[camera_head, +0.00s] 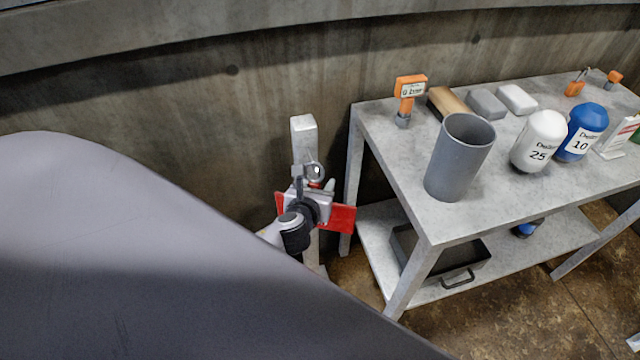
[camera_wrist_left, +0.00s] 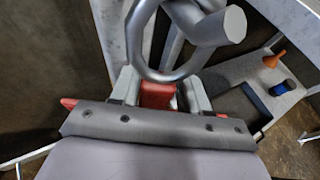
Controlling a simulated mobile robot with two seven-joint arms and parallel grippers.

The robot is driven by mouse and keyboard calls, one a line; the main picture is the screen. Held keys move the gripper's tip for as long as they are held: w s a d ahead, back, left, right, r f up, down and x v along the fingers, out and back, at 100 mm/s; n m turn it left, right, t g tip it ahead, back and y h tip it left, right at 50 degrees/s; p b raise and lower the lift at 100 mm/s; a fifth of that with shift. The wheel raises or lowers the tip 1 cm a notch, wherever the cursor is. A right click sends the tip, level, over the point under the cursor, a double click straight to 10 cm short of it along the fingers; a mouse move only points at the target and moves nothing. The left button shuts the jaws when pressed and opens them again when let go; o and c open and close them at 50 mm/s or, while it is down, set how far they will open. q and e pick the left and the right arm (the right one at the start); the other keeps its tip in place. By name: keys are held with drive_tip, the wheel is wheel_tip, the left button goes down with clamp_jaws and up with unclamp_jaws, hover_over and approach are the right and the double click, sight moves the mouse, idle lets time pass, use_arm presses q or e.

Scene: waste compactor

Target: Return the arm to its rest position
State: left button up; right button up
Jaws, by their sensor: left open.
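My left gripper (camera_head: 312,198) is open in front of a pale upright post (camera_head: 303,140). A red flat piece (camera_head: 342,218) shows on both sides of the gripper, and I cannot tell whether it touches. In the left wrist view my left gripper (camera_wrist_left: 160,88) has its two fingers apart, with a red part (camera_wrist_left: 157,95) visible between them. A grey metal ring with a round bar end (camera_wrist_left: 234,25) stands just beyond the fingertips. It shows small in the head view (camera_head: 315,171). My right gripper is not in view.
A concrete wall (camera_head: 200,90) runs behind. A large smooth grey surface hides the lower left.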

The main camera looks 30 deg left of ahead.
use_arm(q)
drive_tip(key=s+d+n+g+h+p, duration=0.1)
drive_tip(key=s+d+n+h, duration=0.1)
drive_tip(key=s+n, duration=0.4)
drive_tip(key=s+d+n+h+p, duration=0.2)
drive_tip(key=s+d+n, duration=0.2)
drive_tip(key=n, duration=1)
drive_tip(key=s+d+r+n+g+h+p, duration=0.1)
drive_tip(key=s+d+n, duration=0.3)
drive_tip(key=s+n, duration=0.6)
drive_tip(key=shift+s+g+h+p, duration=0.25)
drive_tip(key=shift+h+p, duration=0.2)
drive_tip(key=shift+h, duration=0.25)
drive_tip(key=c, duration=0.4)
drive_tip(key=shift+o, duration=0.2)
